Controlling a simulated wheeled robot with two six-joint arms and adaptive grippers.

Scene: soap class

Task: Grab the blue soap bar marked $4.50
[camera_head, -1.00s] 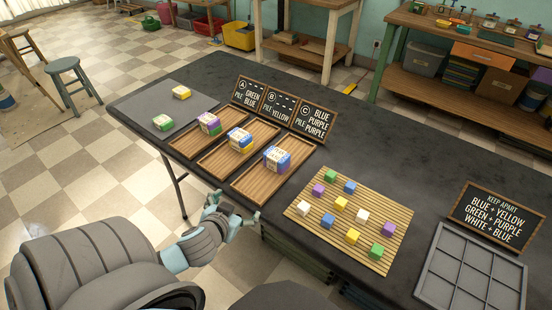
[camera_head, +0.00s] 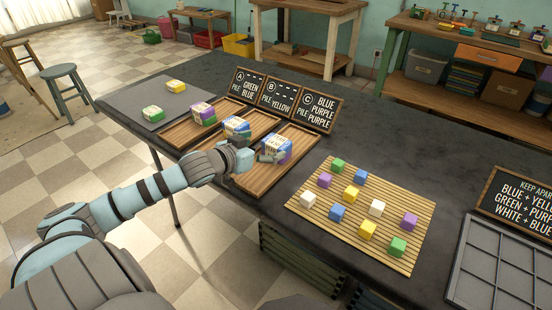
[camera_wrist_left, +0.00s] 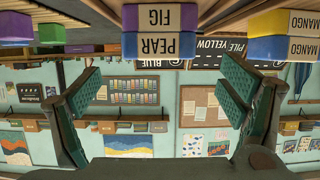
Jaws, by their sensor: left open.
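My left gripper (camera_head: 266,155) is at the front left of the stack (camera_head: 279,147) on the tray under sign C. That stack shows blue, white and purple; its lower part is partly hidden by the gripper. In the left wrist view my open left gripper (camera_wrist_left: 160,84) faces a purple-sided stack (camera_wrist_left: 160,45) lettered FIG and PEAR, with nothing between the fingers. A yellow-and-blue stack (camera_wrist_left: 283,48) lettered MANGO is at its right edge. The tray B stack (camera_head: 236,126) shows blue, white and yellow. No $4.50 mark is readable. My right gripper is not in view.
Tray A holds a purple-and-green stack (camera_head: 203,113). Yellow (camera_head: 176,86) and green (camera_head: 153,113) bars lie on a grey mat (camera_head: 148,93). Signs A, B and C (camera_head: 313,109) stand behind the trays. A slatted mat (camera_head: 345,247) with coloured cubes is to the right.

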